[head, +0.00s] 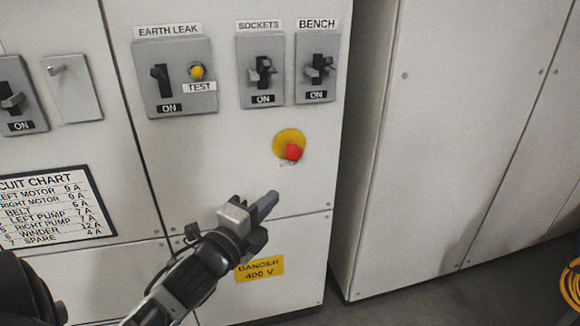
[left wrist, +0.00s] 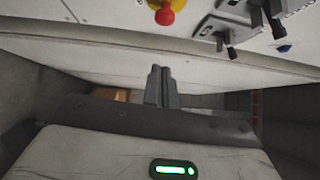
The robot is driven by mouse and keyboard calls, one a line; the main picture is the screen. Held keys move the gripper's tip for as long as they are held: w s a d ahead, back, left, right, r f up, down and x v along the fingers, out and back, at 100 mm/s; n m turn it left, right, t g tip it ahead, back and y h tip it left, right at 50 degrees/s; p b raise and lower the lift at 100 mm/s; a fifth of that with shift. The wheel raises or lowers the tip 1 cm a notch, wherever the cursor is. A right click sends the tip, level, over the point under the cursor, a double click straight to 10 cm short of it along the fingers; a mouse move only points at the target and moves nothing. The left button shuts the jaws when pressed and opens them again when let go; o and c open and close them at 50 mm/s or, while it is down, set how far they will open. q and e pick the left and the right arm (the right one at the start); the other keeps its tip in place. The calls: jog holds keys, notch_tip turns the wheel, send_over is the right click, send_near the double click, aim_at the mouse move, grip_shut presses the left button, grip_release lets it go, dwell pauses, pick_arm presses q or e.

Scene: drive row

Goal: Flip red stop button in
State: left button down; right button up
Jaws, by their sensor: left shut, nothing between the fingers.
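The red stop button (head: 293,152) sits on a round yellow base (head: 288,138) on the cabinet front, below the SOCKETS and BENCH switches. It also shows at the top of the left wrist view (left wrist: 165,16). My left gripper (head: 272,197) is below the button in the head view and apart from it. Its fingers (left wrist: 161,72) are together and empty. A small label under the button is too small to read. My right gripper is in neither view.
Above are the earth leak switch (head: 160,82) with a yellow TEST button (head: 197,72), the sockets switch (head: 262,72) and the bench switch (head: 317,70). A yellow danger sign (head: 260,269) is below my gripper. A plain cabinet (head: 440,130) stands right, and yellow cable (head: 571,285) lies on the floor.

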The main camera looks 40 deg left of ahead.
pick_arm(q)
send_near(301, 154)
jog(key=w+d, duration=0.2)
jog(key=d, duration=0.1)
jog(key=w+a, duration=0.3)
jog(key=shift+w+a+r, duration=0.1)
jog(key=shift+a+r, duration=0.05)
jog(key=shift+a, duration=0.05)
